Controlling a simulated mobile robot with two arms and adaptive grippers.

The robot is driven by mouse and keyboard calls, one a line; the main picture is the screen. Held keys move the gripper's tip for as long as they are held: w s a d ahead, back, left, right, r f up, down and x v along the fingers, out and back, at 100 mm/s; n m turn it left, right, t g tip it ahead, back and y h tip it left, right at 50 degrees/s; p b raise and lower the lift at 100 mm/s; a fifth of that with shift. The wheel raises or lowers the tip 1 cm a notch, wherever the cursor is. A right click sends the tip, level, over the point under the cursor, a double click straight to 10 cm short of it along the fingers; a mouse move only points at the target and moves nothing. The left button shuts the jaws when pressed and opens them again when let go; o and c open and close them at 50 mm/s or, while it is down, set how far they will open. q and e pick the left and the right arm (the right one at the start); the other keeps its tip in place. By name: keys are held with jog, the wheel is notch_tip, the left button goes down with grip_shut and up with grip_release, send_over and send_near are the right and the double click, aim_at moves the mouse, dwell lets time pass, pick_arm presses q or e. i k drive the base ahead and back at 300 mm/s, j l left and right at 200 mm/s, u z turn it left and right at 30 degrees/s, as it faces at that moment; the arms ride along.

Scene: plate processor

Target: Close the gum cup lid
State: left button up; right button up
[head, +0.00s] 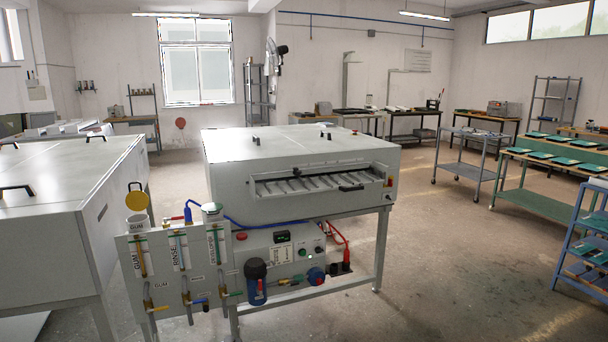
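The gum cup (138,226) is a pale cylinder at the top left corner of the panel marked GUM, on the front left of the plate processor. Its round yellow lid (137,201) stands raised above the cup's rim, so the cup is open. A small dark part shows at the lid's top edge; I cannot tell whether it belongs to the lid. Neither of my grippers shows in the head view.
The plate processor (240,151) stands just right of the cup. A large pale cabinet (60,185) stands close on the left. The floor (450,270) at right is clear.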

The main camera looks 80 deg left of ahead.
aim_at(136, 200)
jog(key=u, duration=3.5)
jog(key=i+j+u, duration=0.1)
jog(key=i+j+z, duration=0.1)
jog(key=i+j, duration=0.2)
jog(key=i+j+z, duration=0.1)
jog(key=i+j, duration=0.15)
jog(key=i+j+z, duration=0.1)
jog(key=i+j, duration=0.15)
jog(key=j, duration=0.2)
jog(key=i+j+z, duration=0.1)
jog(key=i+j, duration=0.15)
jog(key=j, duration=0.15)
jog(key=i+j, duration=0.25)
jog(key=j, duration=0.15)
jog(key=i+j+z, duration=0.15)
jog(key=i+j, duration=0.1)
jog(key=j, duration=0.1)
